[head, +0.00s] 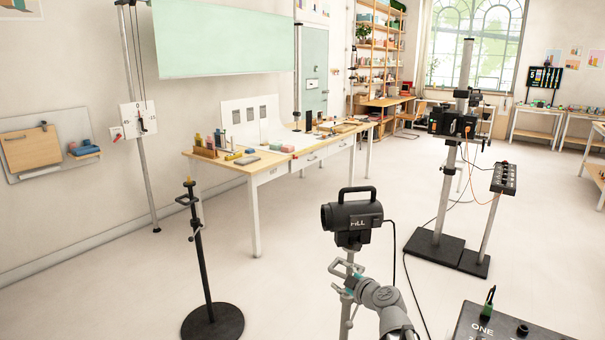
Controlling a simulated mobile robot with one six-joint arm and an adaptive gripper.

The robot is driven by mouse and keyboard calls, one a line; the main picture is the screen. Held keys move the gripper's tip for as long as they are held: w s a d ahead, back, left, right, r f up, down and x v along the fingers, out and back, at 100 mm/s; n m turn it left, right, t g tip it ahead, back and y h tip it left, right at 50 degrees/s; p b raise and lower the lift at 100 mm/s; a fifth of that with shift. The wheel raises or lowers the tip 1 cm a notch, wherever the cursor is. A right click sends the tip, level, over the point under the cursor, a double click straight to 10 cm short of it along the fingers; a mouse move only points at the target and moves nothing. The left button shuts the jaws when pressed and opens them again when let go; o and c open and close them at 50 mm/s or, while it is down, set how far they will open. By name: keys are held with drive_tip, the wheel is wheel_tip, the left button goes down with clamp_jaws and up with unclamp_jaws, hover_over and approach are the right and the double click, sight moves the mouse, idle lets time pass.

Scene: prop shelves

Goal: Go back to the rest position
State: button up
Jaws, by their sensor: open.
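My gripper (339,274) shows at the bottom centre, at the end of my grey arm. It is open, and its fingers point to the left. It appears right at the post of a black lamp (352,217) marked FILL, just below the lamp head. I cannot tell whether the fingers touch the post or stand around it. The lamp is upright, with a handle on top.
A black control box (510,325) marked ONE is at the bottom right. A black stand (204,255) is at left. A column on a black base (435,248) and a button post (490,215) are right. A long table (262,178) stands behind. Cables cross the floor.

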drive_tip(key=s+a+f+m+g+h+p, duration=0.1)
drive_tip(key=s+f+m+g+h+p, duration=0.15)
drive_tip(key=s+f+m+g, duration=0.5)
drive_tip(key=s+d+m+g+h+p, duration=0.3)
drive_tip(key=s+d+m+g+h, duration=0.2)
drive_tip(key=s, duration=0.5)
drive_tip(key=d+m, duration=0.2)
drive_tip(key=shift+s+f+m+g, duration=0.35)
